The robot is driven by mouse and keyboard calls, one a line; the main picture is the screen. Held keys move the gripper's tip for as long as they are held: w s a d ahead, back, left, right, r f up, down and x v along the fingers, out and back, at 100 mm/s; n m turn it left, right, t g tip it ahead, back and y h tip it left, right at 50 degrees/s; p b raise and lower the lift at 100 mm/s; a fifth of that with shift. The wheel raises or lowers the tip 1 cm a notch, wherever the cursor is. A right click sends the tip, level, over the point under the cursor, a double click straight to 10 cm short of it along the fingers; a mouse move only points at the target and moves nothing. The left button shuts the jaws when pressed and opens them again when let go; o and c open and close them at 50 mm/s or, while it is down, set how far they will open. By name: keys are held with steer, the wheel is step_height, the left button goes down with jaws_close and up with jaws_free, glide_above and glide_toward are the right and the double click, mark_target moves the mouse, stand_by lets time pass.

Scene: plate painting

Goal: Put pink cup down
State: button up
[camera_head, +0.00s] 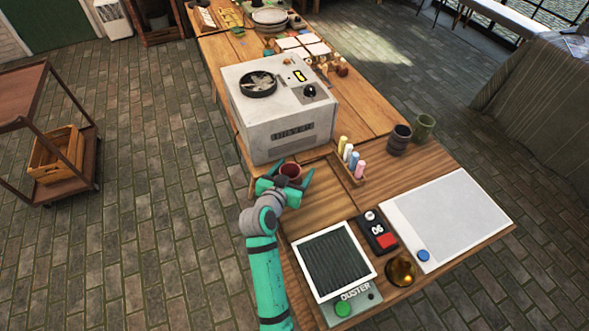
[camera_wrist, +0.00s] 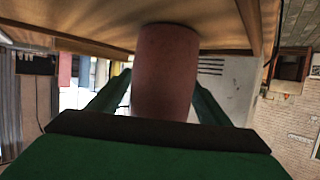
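The pink cup (camera_head: 290,170) looks dull red and stands upright on the wooden table, in front of the grey kiln-like box. My gripper (camera_head: 286,180) is around it at table height, with the teal fingers spread to either side. In the wrist view, which is upside down, the cup (camera_wrist: 164,70) fills the middle between the two green fingers (camera_wrist: 160,98). Its base meets the wood at the top of that picture. The fingers look open, with a small gap at the left side; contact on the right is hard to judge.
A wooden rack of coloured bottles (camera_head: 350,165) is just right of the cup. The grey box (camera_head: 280,110) stands close behind.

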mark_target(290, 181)
steer(key=shift+r, duration=0.1)
steer(key=shift+s+r, duration=0.1)
steer(key=shift+s, duration=0.05)
steer(key=v, duration=1.1)
steer(key=shift+s+a, duration=0.25)
steer(key=shift+s, duration=0.05)
steer(key=shift+r, duration=0.1)
